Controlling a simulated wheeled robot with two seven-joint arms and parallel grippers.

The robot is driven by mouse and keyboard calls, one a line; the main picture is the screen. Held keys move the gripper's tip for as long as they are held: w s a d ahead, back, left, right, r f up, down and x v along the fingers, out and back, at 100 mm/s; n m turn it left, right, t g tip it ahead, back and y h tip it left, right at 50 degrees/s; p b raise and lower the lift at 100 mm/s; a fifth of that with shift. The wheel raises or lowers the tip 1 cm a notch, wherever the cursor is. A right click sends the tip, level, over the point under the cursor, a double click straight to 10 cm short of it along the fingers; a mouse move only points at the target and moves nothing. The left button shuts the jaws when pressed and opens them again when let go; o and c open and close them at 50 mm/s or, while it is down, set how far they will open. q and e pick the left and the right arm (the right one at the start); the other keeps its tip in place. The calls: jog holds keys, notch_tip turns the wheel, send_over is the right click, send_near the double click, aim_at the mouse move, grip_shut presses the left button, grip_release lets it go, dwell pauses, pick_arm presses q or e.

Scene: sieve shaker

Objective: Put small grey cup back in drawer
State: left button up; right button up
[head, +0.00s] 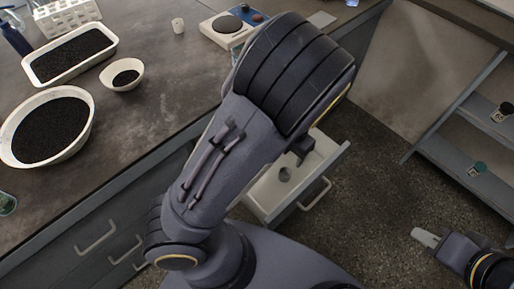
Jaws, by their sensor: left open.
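An open light drawer (268,208) pulls out from the bench at the lower middle. A small grey round thing, which looks like the small grey cup (285,174), is inside it; its exact pose is too small to tell. My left gripper (302,149) is mostly hidden behind my own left arm; a dark part of it shows above the drawer, apart from the cup. It is open. My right gripper (426,238) is at the lower right, over the floor and away from the drawer; its jaw opening is unclear.
The dark bench top (150,115) holds a round bowl (88,100) and a tray (110,48) of black grains, a small dish (138,68), a small pale cup (178,25) and a scale (212,32). Shelves (450,155) stand at right. Floor between is clear.

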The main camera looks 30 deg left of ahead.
pick_arm(q)
jog(key=w+a+r+n+t+h, duration=0.2)
jog(key=w+r+n+t+h, duration=0.2)
jog(key=w+r+n+t, duration=0.6)
jog(key=s+a+r+n+y, duration=0.1)
jog(key=s+a+r+n, duration=0.2)
jog(key=n, duration=0.4)
jog(key=s+a+r+n+y, duration=0.1)
jog(key=a+r+n, duration=0.2)
jog(key=a+n, duration=0.25)
jog(key=s+a+r+n+g+y, duration=0.2)
jog(key=s+a+n, duration=0.3)
jog(key=s+n, duration=0.55)
jog(key=s+d+n+g+h, duration=0.2)
jog(key=s+d+n, duration=0.4)
jog(key=s, duration=0.6)
jog(key=n+h, duration=0.1)
jog(key=n, duration=0.1)
jog(key=shift+r+n+h, duration=0.25)
jog(key=shift+n+h, duration=0.05)
jog(key=shift+d, duration=0.1)
